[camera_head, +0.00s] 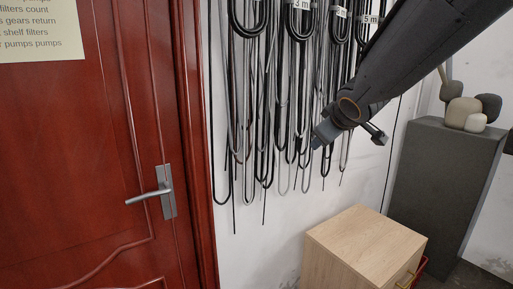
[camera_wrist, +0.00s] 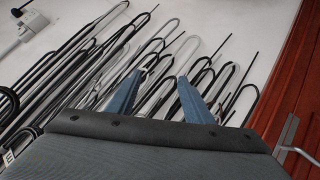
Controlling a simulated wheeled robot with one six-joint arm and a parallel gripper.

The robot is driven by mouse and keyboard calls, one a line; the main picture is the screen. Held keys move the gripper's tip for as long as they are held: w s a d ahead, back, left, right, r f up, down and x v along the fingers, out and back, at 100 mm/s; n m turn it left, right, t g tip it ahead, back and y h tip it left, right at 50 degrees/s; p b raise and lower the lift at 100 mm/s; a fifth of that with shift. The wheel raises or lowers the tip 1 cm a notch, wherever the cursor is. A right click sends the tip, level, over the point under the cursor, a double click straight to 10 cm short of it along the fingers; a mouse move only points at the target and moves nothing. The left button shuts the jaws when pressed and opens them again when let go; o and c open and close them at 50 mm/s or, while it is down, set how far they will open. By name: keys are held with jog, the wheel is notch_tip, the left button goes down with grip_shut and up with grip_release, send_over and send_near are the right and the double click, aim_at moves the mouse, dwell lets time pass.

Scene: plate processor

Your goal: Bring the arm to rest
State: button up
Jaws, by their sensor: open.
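My gripper (camera_wrist: 158,98) is open in the wrist view, with its two blue fingers apart and nothing between them. In the head view my gripper (camera_head: 348,136) is at the end of my dark arm, which reaches in from the upper right. It is in front of the wall of hanging cables (camera_head: 275,95), above a light wooden cabinet (camera_head: 365,245). Whether the fingers touch any cable cannot be told. The cables also show behind the fingers in the wrist view (camera_wrist: 85,70).
A red door (camera_head: 80,150) with a metal handle (camera_head: 160,193) stands at the left. A dark grey pedestal (camera_head: 440,180) with several rounded stones (camera_head: 465,112) stands at the right. In the wrist view a white device (camera_wrist: 22,35) is at the upper left. Clear space lies above the cabinet top.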

jog(key=s+d+f+m+g+h, duration=0.15)
jog(key=s+f+m+g, duration=0.3)
jog(key=s+f, duration=0.85)
jog(key=s+a+f+m+g+y, duration=0.1)
jog(key=s+f+m+g, duration=0.2)
jog(key=s+f, duration=0.9)
jog(key=s+g, duration=0.3)
jog(key=shift+a+y, duration=0.1)
jog(key=shift+y, duration=0.15)
dwell(1.1)
